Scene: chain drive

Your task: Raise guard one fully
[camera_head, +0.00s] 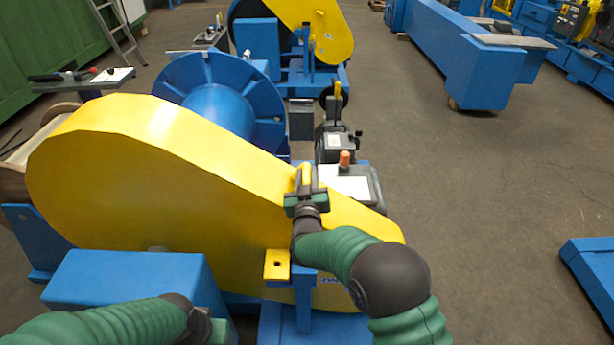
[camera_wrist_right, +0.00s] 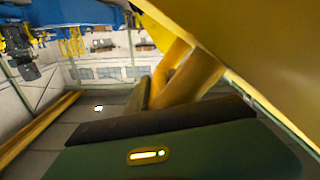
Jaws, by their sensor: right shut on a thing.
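Guard one is the big yellow chain cover (camera_head: 150,170) in front of me in the head view. It lies along the blue machine, wide end at left and narrow end at right. Its yellow handle (camera_head: 305,175) stands near the narrow end. My right gripper (camera_head: 304,190) is shut on this handle. In the right wrist view the yellow handle (camera_wrist_right: 190,78) runs into the dark jaw, with the guard's yellow face (camera_wrist_right: 250,35) at upper right. My left gripper (camera_head: 208,328) is low at the bottom left, below the guard and apart from it; its fingertips are not clear.
A yellow tab (camera_head: 277,265) on a blue post stands in front of the guard. A blue housing (camera_head: 130,283) is at lower left. Behind the guard are a blue reel (camera_head: 225,95) and a control box with an orange button (camera_head: 345,158). A second yellow guard (camera_head: 325,30) is farther back.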

